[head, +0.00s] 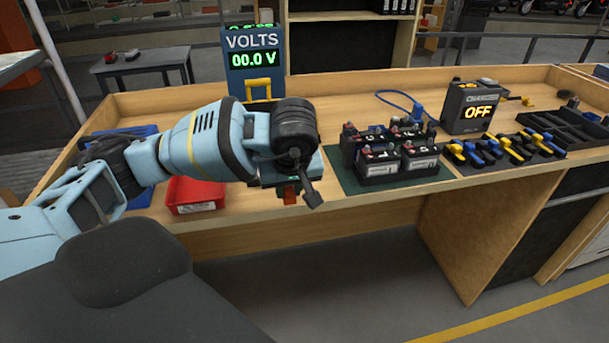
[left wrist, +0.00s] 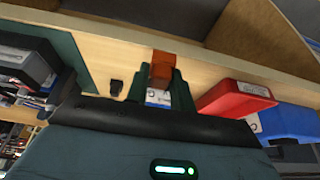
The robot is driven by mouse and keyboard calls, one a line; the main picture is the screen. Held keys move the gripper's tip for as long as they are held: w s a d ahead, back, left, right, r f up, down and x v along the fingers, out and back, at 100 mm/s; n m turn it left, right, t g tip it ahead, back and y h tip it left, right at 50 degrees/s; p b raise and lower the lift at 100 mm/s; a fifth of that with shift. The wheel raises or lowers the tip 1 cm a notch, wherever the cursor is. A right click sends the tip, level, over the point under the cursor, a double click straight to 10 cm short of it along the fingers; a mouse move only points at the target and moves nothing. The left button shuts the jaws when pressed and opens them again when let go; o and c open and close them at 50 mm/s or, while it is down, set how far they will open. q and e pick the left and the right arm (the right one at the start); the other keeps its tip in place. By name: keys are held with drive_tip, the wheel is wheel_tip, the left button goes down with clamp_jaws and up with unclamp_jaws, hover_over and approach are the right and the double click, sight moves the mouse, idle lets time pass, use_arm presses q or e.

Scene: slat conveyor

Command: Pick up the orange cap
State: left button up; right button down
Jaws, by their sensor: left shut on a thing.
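The orange cap (left wrist: 162,68) shows in the left wrist view as an orange block at the tip of my left gripper (left wrist: 160,80). The gripper is shut on it. In the head view my left gripper (head: 299,194) hangs at the bench's front edge, with a dark finger pointing down and the cap's orange (head: 290,193) beside it. The wrist housing hides part of the jaws and what lies behind them. I cannot tell how far the cap is from the bench top. My right gripper is in neither view.
A red bin (head: 194,196) and a blue bin (head: 140,199) lie left of the gripper. Batteries (head: 385,160) on a green mat (head: 345,184) stand to its right. The voltmeter (head: 253,62) stands behind it. A black box reading OFF (head: 470,106) is farther right.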

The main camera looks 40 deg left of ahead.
use_arm(q)
drive_tip(key=shift+s+d+r, duration=0.1)
drive_tip(key=shift+s, duration=1.1)
drive_tip(key=shift+s+r, duration=0.1)
drive_tip(key=shift+s, duration=1.05)
drive_tip(key=d+f+m+t+h, duration=0.1)
drive_tip(key=d+m+h, duration=0.2)
drive_tip(key=d+m, duration=0.7)
drive_tip(key=w+d, duration=0.1)
drive_tip(key=d, duration=0.1)
drive_tip(key=shift+d+t+h, duration=0.3)
drive_tip(key=shift+d, duration=0.1)
